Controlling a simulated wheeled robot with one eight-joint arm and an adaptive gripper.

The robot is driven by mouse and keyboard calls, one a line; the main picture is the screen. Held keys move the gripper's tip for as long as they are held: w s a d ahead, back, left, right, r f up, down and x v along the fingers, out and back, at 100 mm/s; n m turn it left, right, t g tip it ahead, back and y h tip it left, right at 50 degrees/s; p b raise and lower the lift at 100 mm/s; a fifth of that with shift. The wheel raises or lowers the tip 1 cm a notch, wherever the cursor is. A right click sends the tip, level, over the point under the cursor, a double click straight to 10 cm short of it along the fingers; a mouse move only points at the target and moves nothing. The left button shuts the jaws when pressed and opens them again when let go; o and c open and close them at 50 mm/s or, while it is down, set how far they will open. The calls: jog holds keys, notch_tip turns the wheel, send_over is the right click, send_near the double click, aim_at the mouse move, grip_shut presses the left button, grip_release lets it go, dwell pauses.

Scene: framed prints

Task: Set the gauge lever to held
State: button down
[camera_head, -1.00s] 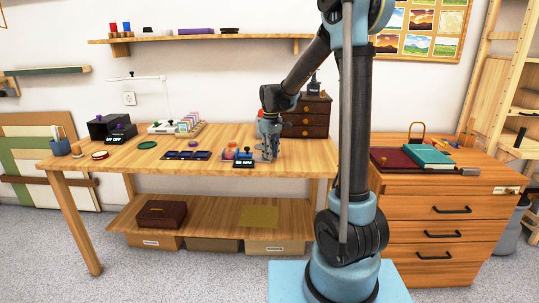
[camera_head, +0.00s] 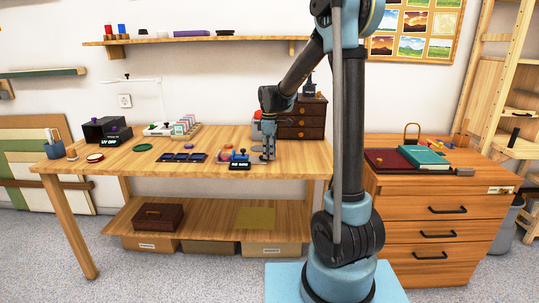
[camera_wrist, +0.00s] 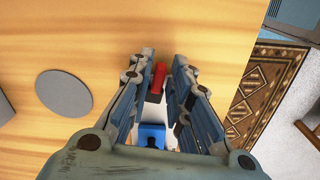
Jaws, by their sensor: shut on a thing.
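My gripper (camera_wrist: 160,82) points down over the right part of the workbench. In the wrist view its two fingers stand on either side of a red lever handle (camera_wrist: 158,76), closed on it. A blue block (camera_wrist: 152,134) with a dark knob lies below the handle in the picture, between the fingers and partly hidden by them. In the head view my gripper (camera_head: 268,156) is low at the bench top, just right of a small dark unit with a lettered label (camera_head: 240,166). The red handle cannot be made out there, and the lever's setting cannot be read.
A grey disc (camera_wrist: 64,92) lies on the bench left of the fingers in the wrist view. Dark trays (camera_head: 183,157) lie farther left. A brown drawer chest (camera_head: 302,120) stands behind my gripper. The bench's right edge is close by, with a patterned rug (camera_wrist: 262,90) beyond.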

jog(key=shift+w, duration=0.15)
jog(key=c, duration=1.7)
grip_release()
notch_tip(320, 180, up, 12)
jog(key=shift+d, duration=0.1)
